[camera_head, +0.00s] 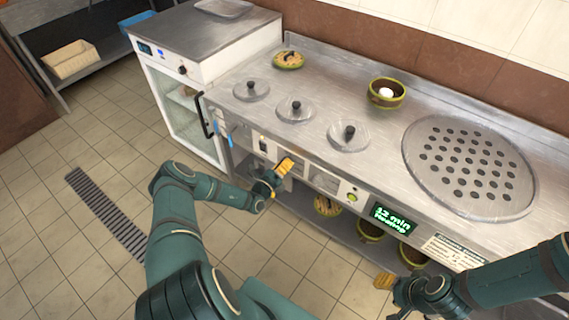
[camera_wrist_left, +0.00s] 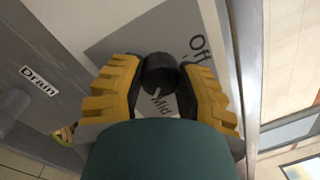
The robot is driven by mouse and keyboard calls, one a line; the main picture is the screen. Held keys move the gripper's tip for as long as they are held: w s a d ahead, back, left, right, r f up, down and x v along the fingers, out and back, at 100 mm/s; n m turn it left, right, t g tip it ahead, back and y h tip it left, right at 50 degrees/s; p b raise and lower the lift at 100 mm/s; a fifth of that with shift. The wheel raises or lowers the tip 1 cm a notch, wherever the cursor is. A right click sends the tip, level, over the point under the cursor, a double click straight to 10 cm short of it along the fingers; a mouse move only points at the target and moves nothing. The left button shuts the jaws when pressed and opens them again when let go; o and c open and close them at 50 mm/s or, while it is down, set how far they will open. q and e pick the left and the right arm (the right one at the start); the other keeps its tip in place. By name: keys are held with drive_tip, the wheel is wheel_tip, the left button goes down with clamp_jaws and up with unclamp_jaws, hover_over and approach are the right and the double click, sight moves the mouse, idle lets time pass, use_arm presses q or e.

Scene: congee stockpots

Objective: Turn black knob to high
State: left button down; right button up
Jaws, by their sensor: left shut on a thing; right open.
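The black knob (camera_wrist_left: 161,74) is on a grey control plate in the left wrist view, with the labels "Off" and "Mid" beside it. A short white mark on the knob's lower side appears to be near "Mid". My left gripper (camera_head: 286,167), with yellow fingers, is at the front panel of the steel counter. In the left wrist view its fingers (camera_wrist_left: 161,93) are shut on the knob from both sides. The "High" label is not visible. My right gripper (camera_head: 384,282) is open and empty in front of the counter, at lower right.
The steel counter (camera_head: 375,130) carries several lidded pots, a bowl (camera_head: 386,93) with a white item, and a round perforated plate (camera_head: 468,166). A green display (camera_head: 392,217) reads "12 min". A "Drain" label (camera_wrist_left: 38,80) is left of the knob. More bowls sit on the lower shelf.

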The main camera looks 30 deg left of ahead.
use_arm(q)
drive_tip(key=m+p, duration=0.1)
drive_tip(key=m, duration=0.4)
drive_tip(key=shift+h, duration=0.3)
drive_tip(key=shift+m+h+p, duration=0.3)
drive_tip(key=shift+m+p, duration=0.15)
drive_tip(key=shift+m, duration=1.65)
drive_tip(key=c, duration=0.5)
unclamp_jaws()
drive_tip(key=shift+a, duration=0.1)
drive_tip(key=s, duration=0.4)
drive_tip(key=s+a, duration=0.1)
drive_tip(key=s, duration=0.3)
drive_tip(key=s+f, duration=0.1)
drive_tip(key=s, duration=0.3)
drive_tip(key=shift+a, duration=0.2)
drive_tip(key=shift+w, duration=0.1)
